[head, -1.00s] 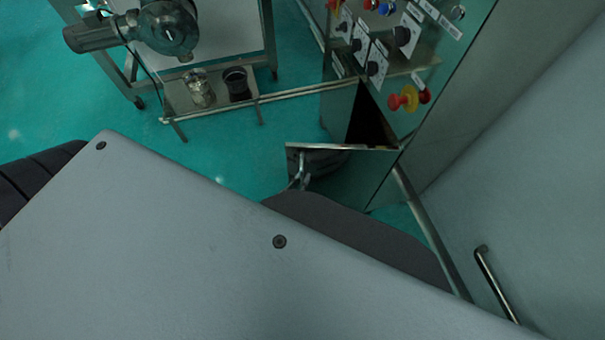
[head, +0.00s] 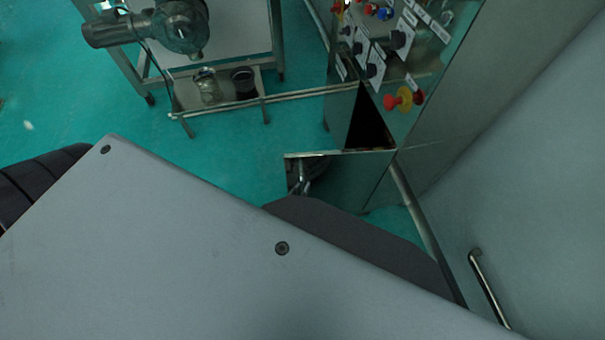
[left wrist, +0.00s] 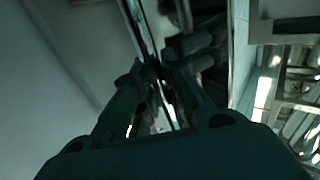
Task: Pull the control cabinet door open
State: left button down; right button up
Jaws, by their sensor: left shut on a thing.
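The control cabinet (head: 395,135) stands at the right in the head view, with knobs and buttons on its sloped panel. Its shiny door (head: 352,177) stands partly open, and a dark triangular gap shows behind the door's top edge. My left gripper (head: 301,180) is at the door's free side, small and partly hidden by my own body. In the left wrist view, its fingers (left wrist: 157,85) are closed around a thin bright strip of the door (left wrist: 137,22). Whether this is the edge or a handle I cannot tell. My right gripper is out of view.
A steel frame table with a motor-like machine (head: 180,25) stands at the back left. A low shelf (head: 215,95) there holds two jars. A pale wall or panel with a bar handle (head: 488,290) is at the right. Green floor (head: 225,155) is free left of the door.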

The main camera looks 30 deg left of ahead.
pick_arm(q)
jog(key=c, duration=1.5)
grip_release()
jog(key=shift+s+a+f, duration=0.1)
jog(key=shift+s+a, duration=0.05)
jog(key=shift+a, duration=0.1)
jog(key=shift+o, duration=0.2)
jog(key=shift+d, duration=0.15)
jog(key=s, duration=1.2)
jog(key=shift+a, duration=0.25)
